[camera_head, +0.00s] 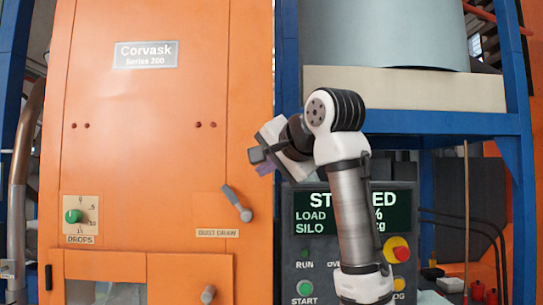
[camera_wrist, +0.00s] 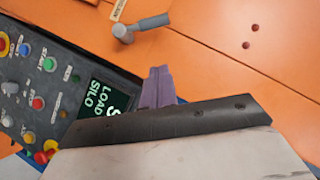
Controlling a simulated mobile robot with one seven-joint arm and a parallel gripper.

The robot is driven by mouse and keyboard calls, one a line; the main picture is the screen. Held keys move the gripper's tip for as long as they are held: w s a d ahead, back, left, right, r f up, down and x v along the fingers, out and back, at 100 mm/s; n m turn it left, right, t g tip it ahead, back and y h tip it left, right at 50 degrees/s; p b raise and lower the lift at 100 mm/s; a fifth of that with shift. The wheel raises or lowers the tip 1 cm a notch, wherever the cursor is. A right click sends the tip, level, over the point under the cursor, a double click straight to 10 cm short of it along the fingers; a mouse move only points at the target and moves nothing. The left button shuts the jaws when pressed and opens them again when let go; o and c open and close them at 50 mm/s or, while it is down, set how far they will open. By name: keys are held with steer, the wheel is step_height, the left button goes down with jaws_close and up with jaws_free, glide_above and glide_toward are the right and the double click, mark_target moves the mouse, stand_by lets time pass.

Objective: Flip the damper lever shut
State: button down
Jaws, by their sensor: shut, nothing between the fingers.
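The grey lever (camera_head: 238,204) above the "DUST DRAW" label (camera_head: 217,233) is on the orange cabinet front, beside its right edge. It slants, with its rounded end at lower right and its other end at upper left. The same lever (camera_wrist: 140,27) shows near the top of the wrist view. I take it for the damper lever; no label says damper. My gripper (camera_head: 264,169) is above and right of the lever in the head view, apart from it. Its purple fingers (camera_wrist: 158,87) are shut together and empty, pointing toward the lever in the wrist view.
The control panel (camera_head: 300,235) with a display, buttons and a red knob (camera_head: 398,250) is right of the lever, partly behind my arm. A green dial (camera_head: 74,216) marked "DROPS" is at left. A grey knob (camera_head: 208,294) is below the lever. Blue posts frame the cabinet.

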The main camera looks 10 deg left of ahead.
mark_target(236, 201)
steer(key=shift+w+a+f+p, duration=0.45)
steer(key=shift+a+f, duration=0.2)
steer(key=shift+a, duration=0.4)
steer(key=shift+w+a+f+p, duration=0.4)
steer(key=shift+w+a+f, duration=0.25)
steer(key=shift+a, duration=0.45)
steer(key=shift+w+a+f+p, duration=0.45)
steer(key=shift+a+f, duration=0.25)
steer(key=shift+a, duration=0.35)
steer(key=shift+s, duration=0.15)
